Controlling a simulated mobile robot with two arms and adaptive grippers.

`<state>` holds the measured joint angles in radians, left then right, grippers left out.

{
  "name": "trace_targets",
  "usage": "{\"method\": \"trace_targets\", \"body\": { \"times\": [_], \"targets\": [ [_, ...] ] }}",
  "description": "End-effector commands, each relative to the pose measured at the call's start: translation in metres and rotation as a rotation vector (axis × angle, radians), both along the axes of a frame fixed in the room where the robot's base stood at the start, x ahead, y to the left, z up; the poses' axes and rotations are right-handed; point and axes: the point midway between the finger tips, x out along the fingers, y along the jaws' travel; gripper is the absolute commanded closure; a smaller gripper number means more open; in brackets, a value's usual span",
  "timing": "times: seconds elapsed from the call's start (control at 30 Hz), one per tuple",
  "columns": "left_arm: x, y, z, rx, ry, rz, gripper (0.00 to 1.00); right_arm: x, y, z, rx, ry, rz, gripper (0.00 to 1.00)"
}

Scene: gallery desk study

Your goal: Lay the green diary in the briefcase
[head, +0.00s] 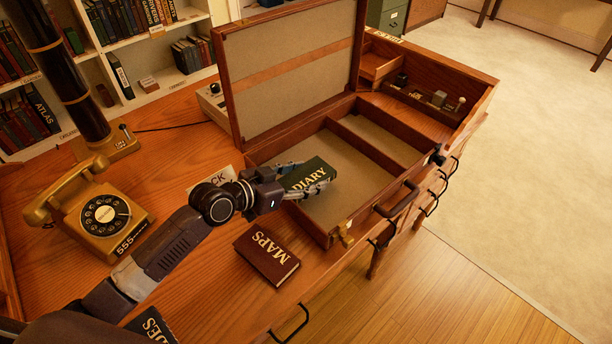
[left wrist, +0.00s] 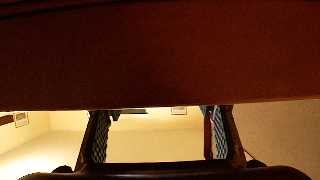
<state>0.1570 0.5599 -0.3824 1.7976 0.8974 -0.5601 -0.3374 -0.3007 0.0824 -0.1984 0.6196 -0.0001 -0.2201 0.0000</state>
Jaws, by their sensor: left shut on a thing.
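The green diary (head: 311,172), with pale lettering on its cover, is held in my left gripper (head: 304,179). The gripper reaches over the near left side of the open briefcase (head: 380,154), and the diary shows above its large left compartment. I cannot tell whether the diary touches the lining. The briefcase lid (head: 290,62) stands up at the back. In the left wrist view both fingers (left wrist: 160,135) show at the bottom, and a dark red-brown surface fills the top; I cannot tell what it is. My right gripper is not in view.
A maroon MAPS book (head: 267,256) lies on the desk in front of the briefcase. A gold telephone (head: 98,209) stands at the left, and a dark book (head: 150,325) lies at the bottom edge.

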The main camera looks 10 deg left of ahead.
Motion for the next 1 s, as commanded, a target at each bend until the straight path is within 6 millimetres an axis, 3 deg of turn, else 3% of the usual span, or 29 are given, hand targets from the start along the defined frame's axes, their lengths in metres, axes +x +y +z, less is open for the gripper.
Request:
{"method": "trace_targets", "body": {
  "times": [0.33, 0.37, 0.5, 0.77, 1.0],
  "targets": [
    [0.000, 0.000, -0.007, 0.000, -0.002, 0.000, 0.74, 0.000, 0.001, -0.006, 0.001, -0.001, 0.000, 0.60],
    [0.000, 0.000, -0.008, 0.000, 0.000, 0.000, 0.44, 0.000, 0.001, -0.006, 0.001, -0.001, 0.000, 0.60],
    [0.000, 0.000, -0.008, 0.000, 0.000, 0.000, 0.29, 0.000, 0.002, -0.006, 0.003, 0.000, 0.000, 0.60],
    [0.000, 0.000, -0.007, 0.000, 0.000, 0.000, 0.29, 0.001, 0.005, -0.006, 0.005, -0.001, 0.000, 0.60],
    [-0.005, 0.004, 0.007, 0.003, 0.002, 0.001, 0.29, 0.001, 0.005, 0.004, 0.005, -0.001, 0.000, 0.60]
  ]
}}
